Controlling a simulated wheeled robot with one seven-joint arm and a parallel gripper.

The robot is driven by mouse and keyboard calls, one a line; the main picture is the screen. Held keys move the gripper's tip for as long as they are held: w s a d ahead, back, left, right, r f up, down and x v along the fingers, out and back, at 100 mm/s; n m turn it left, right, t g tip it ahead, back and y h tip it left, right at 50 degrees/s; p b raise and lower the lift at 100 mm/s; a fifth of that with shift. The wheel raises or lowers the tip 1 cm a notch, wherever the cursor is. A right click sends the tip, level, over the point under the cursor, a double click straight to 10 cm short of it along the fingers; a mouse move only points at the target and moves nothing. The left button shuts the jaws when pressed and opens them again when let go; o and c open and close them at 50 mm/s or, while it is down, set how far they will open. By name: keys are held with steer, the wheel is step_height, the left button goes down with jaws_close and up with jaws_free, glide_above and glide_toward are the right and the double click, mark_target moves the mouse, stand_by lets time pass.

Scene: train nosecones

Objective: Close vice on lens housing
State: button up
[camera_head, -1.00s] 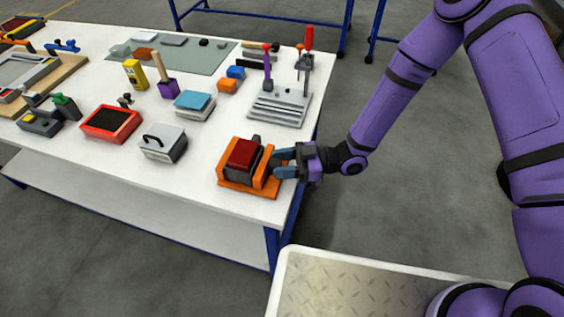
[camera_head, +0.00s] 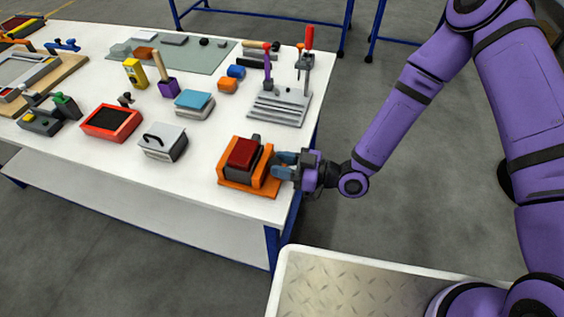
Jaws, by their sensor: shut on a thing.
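The orange vice (camera_head: 233,184) stands near the front right corner of the white table. A dark housing with a red top (camera_head: 243,153), which looks like the lens housing, sits between its jaws. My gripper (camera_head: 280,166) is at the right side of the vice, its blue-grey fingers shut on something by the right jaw. The thing held is hidden by the fingers; it may be the vice's handle. Whether the jaws touch the housing on both sides is too small to tell.
Left of the vice are a grey box with a black handle (camera_head: 163,142) and a red tray (camera_head: 111,122). Behind it stands a grey fixture with upright clamps (camera_head: 279,106). The table's right edge (camera_head: 306,150) is close to my gripper.

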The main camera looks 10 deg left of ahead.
steer(key=m+t, duration=0.1)
steer(key=t, duration=0.1)
steer(key=m+t+h, duration=0.1)
steer(key=m+t, duration=0.1)
steer(key=t, duration=0.1)
steer(key=m+t+h, duration=0.1)
steer(key=m+t, duration=0.1)
steer(key=shift+s+a+t, duration=0.1)
steer(key=shift+s+t, duration=0.3)
steer(key=o, duration=0.6)
